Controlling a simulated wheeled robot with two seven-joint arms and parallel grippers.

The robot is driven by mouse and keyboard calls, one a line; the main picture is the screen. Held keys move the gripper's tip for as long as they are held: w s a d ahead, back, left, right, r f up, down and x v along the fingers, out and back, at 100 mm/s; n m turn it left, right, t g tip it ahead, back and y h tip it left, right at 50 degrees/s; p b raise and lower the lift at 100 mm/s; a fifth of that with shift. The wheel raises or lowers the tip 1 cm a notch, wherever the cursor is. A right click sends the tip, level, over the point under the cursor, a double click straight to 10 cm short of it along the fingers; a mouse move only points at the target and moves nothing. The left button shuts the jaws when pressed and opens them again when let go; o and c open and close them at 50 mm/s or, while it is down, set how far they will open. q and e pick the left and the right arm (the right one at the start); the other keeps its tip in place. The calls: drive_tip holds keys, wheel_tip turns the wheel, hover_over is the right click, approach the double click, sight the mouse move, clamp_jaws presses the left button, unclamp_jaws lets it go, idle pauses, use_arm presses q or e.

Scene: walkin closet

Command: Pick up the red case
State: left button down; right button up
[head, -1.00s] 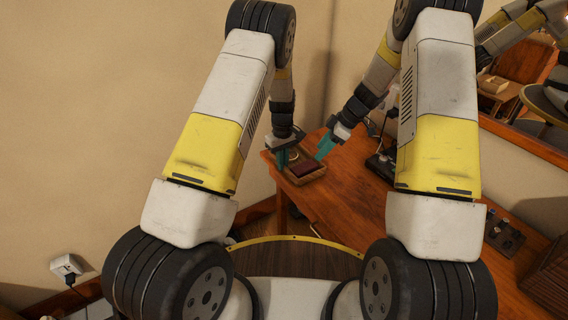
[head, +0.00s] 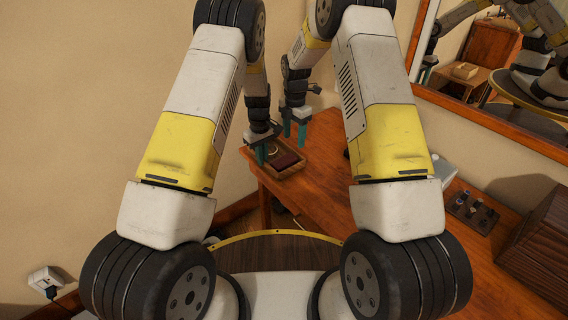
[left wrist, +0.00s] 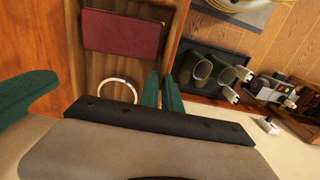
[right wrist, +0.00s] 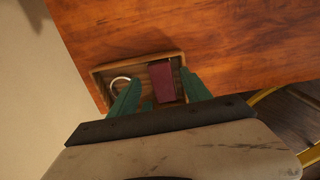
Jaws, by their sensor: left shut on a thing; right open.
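The red case (head: 287,160) is a flat dark red box lying in a wooden tray (head: 285,178) at the table's near left corner. It also shows in the left wrist view (left wrist: 122,33) and the right wrist view (right wrist: 162,82). My left gripper (head: 262,155) is at the tray's left end; in the left wrist view its fingers (left wrist: 161,95) are close together on the tray's thin wall, beside the case. My right gripper (head: 295,132) is open and empty, pointing down above the tray, with the case beyond its fingers.
A pale ring (left wrist: 118,91) lies in the tray beside the case. The wooden table (head: 330,175) has clear surface right of the tray. Farther right are a dark holder with small bottles (head: 470,212) and a wooden box (head: 540,245). A mirror (head: 480,85) hangs behind.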

sight(292, 156)
wheel_tip(292, 156, down, 3)
drive_tip(key=shift+f, duration=0.1)
drive_tip(key=shift+s+a+f, duration=0.1)
drive_tip(key=shift+a+f, duration=0.1)
drive_tip(key=shift+f, duration=1.1)
drive_tip(key=shift+a+f, duration=0.15)
drive_tip(key=shift+f, duration=1.15)
drive_tip(key=c, duration=1.2)
drive_tip(key=shift+r, duration=0.5)
wheel_tip(292, 156, up, 2)
drive_tip(key=shift+r, duration=0.2)
drive_tip(key=shift+s+d+r, duration=0.15)
drive_tip(key=shift+s+d, duration=0.2)
drive_tip(key=shift+s, duration=0.1)
drive_tip(key=s+d, duration=0.3)
drive_tip(key=s, duration=0.1)
drive_tip(key=s+d, duration=0.3)
drive_tip(key=s, duration=0.2)
drive_tip(key=s+d, duration=0.4)
drive_tip(key=shift+s, duration=0.35)
use_arm(q)
drive_tip(key=c, duration=1.5)
unclamp_jaws()
